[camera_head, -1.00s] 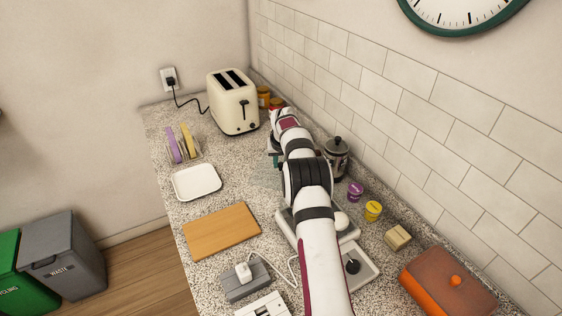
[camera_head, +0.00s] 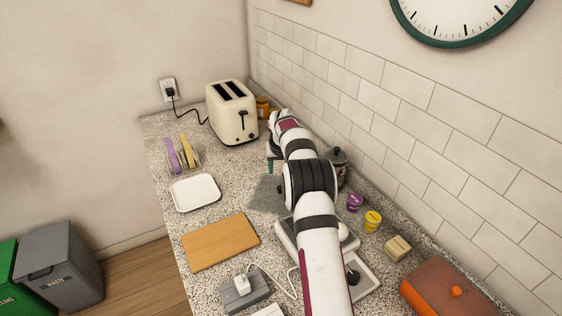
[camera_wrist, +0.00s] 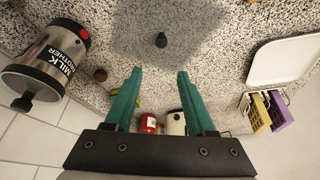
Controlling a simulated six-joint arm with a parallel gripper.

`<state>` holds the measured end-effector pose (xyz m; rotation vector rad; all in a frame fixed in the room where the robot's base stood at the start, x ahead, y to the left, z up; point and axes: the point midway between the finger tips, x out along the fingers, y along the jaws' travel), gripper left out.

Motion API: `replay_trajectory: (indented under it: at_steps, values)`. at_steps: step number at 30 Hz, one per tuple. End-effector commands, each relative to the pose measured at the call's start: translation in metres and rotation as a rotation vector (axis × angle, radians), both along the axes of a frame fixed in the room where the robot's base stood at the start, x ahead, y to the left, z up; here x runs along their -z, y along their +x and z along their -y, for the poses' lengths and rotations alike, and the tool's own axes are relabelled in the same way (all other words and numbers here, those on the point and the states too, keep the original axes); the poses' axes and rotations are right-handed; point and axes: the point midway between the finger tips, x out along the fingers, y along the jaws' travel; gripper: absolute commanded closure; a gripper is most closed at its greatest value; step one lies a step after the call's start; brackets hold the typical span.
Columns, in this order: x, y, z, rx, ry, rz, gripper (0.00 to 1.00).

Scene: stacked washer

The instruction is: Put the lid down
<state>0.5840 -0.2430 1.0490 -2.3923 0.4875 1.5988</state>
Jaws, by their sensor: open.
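The lid (camera_wrist: 185,35) is a see-through grey square with a small black knob (camera_wrist: 161,40). In the wrist view it shows at the top middle, over the speckled counter. In the head view the lid (camera_head: 266,195) looks like a flat grey patch left of my arm, partly hidden by it. It appears to lie flat on the counter, though I cannot tell its exact height. My gripper (camera_wrist: 159,73) is open with nothing between its teal fingers. The knob is beyond the fingertips and apart from them. In the head view mostly a teal finger (camera_head: 270,166) shows.
A milk frother (camera_wrist: 48,62) stands close beside the gripper, against the tiled wall.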

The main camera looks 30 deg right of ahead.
Motion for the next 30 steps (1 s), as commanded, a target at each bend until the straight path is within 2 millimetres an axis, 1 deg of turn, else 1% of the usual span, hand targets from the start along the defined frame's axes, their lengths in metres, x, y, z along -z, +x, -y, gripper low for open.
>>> replay_trajectory:
  at_steps: [1,3,7,9,11,16,17,18,19,20,21,23,24,25,26,27,29,30]
  values:
    - [-0.016,-0.005,-0.002,0.0,-0.002,0.004,0.45]
    - [-0.035,-0.013,-0.005,0.0,-0.001,0.003,0.45]
    - [-0.064,-0.024,-0.01,-0.001,-0.001,0.002,0.45]
    - [-0.074,-0.028,-0.012,-0.001,-0.002,0.001,0.45]
    - [-0.08,-0.03,-0.013,-0.001,-0.001,0.001,0.45]
    - [-0.085,-0.033,-0.015,0.0,0.002,-0.001,0.45]
    - [-0.087,-0.035,-0.018,-0.001,0.005,-0.004,0.45]
    - [-0.094,-0.041,-0.028,-0.002,0.014,-0.008,0.45]
    - [-0.102,-0.048,-0.04,-0.002,0.026,-0.015,0.45]
    - [-0.112,-0.06,-0.056,-0.003,0.044,-0.027,0.45]
    - [-0.125,-0.082,-0.081,-0.003,0.073,-0.046,0.45]
    - [-0.145,-0.128,-0.126,0.001,0.123,-0.087,0.45]
    - [-0.154,-0.166,-0.156,0.004,0.157,-0.12,0.45]
    - [-0.158,-0.197,-0.176,0.007,0.18,-0.145,0.45]
    - [-0.159,-0.228,-0.195,0.01,0.203,-0.172,0.45]
    - [-0.158,-0.271,-0.218,0.015,0.231,-0.209,0.45]
    - [-0.15,-0.331,-0.243,0.024,0.266,-0.26,0.45]
    - [-0.142,-0.366,-0.255,0.03,0.284,-0.292,0.45]
